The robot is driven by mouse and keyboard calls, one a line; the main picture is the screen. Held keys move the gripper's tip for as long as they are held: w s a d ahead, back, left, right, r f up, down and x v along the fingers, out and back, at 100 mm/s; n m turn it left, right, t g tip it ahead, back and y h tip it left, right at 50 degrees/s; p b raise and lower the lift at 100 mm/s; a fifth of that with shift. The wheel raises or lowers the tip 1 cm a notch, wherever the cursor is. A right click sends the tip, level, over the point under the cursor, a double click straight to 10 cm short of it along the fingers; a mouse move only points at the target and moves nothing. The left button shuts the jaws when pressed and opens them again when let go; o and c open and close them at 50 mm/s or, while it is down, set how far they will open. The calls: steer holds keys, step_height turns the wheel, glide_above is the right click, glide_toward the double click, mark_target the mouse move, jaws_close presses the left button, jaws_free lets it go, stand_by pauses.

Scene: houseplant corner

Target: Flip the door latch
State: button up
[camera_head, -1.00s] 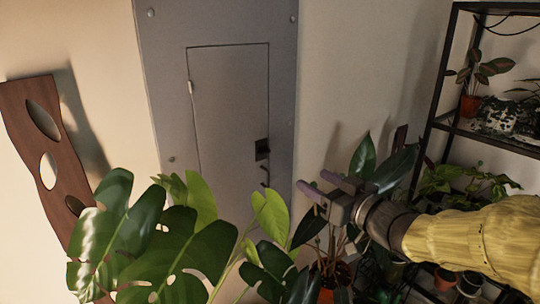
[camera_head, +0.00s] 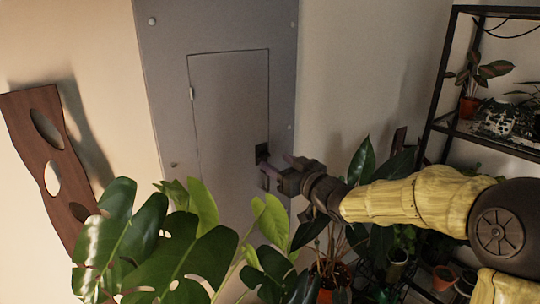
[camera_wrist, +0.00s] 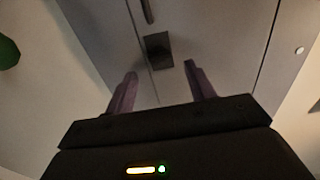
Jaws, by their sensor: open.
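The door (camera_head: 228,110) is a narrow grey panel set in a larger grey plate on the wall, and it looks shut. Its latch (camera_head: 262,149) is a small dark square piece near the door's right edge. In the wrist view the latch (camera_wrist: 158,50) lies ahead, roughly centred between my fingertips, with a thin dark handle (camera_wrist: 148,11) beyond it. My gripper (camera_head: 278,167) is open and empty, just right of and below the latch in the head view. In the wrist view its two purple fingers (camera_wrist: 160,70) are spread, apart from the latch. The head view partly hides the handle behind my gripper.
A large leafy plant (camera_head: 185,245) fills the lower foreground. Another potted plant (camera_head: 365,165) stands below my arm. A black metal shelf (camera_head: 437,115) with several pots is at the right. A wavy wooden panel (camera_head: 40,125) hangs left. The wall right of the door is bare.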

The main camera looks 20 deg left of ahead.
mark_target(266, 156)
steer(key=x, duration=0.4)
steer(key=shift+w+a+p, duration=0.1)
steer(key=shift+a+p, duration=0.05)
steer(key=shift+p, duration=0.25)
steer(key=c, duration=1)
